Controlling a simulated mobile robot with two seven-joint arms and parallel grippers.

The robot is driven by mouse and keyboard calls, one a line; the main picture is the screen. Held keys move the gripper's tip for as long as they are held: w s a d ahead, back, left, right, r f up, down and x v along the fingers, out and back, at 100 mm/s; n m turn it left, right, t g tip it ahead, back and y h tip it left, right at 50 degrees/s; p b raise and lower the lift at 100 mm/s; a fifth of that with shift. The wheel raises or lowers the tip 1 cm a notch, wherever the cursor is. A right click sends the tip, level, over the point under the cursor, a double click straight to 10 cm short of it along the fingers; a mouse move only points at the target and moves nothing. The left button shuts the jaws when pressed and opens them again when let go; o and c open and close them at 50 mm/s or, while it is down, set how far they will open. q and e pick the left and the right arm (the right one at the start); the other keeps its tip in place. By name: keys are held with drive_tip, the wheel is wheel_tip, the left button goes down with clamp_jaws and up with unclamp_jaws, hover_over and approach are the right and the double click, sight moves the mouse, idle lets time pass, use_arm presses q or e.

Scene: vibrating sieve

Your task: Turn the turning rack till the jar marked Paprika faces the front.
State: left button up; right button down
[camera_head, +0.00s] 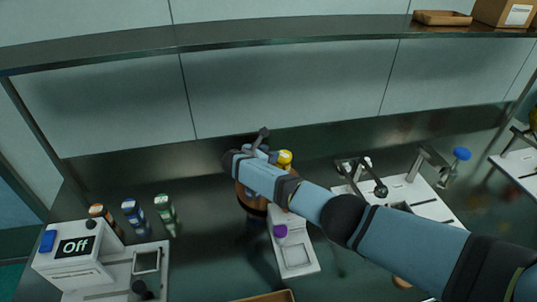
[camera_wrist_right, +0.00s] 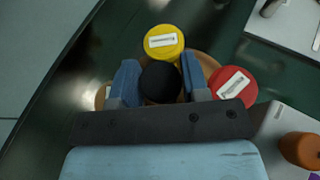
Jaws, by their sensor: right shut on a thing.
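In the right wrist view, the turning rack (camera_wrist_right: 208,62) shows as a round tan edge under my right gripper (camera_wrist_right: 160,84). The gripper's two blue fingers are shut on the rack's round black knob (camera_wrist_right: 161,83). Around it sit a jar with a yellow lid (camera_wrist_right: 164,41), a jar with a red lid (camera_wrist_right: 232,84) and a partly hidden pale one at left. The lid labels are too small to read, so I cannot tell which is Paprika. In the head view my right arm covers most of the rack; the yellow lid (camera_head: 285,157) shows behind it. My left gripper is out of view.
A white machine with an "Off" display (camera_head: 77,247) stands at front left. Several small bottles (camera_head: 133,213) stand behind it. A shelf (camera_head: 250,34) runs above the back.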

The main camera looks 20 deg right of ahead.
drive_tip(key=c, duration=0.7)
unclamp_jaws()
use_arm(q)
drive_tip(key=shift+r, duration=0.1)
use_arm(e)
drive_tip(key=shift+s+a+r, duration=0.15)
drive_tip(key=shift+s+a, duration=0.05)
drive_tip(key=shift+a, duration=0.15)
use_arm(q)
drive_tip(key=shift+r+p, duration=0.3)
drive_tip(key=shift+p, duration=0.05)
use_arm(e)
drive_tip(key=v, duration=1.3)
drive_tip(key=shift+d, duration=0.1)
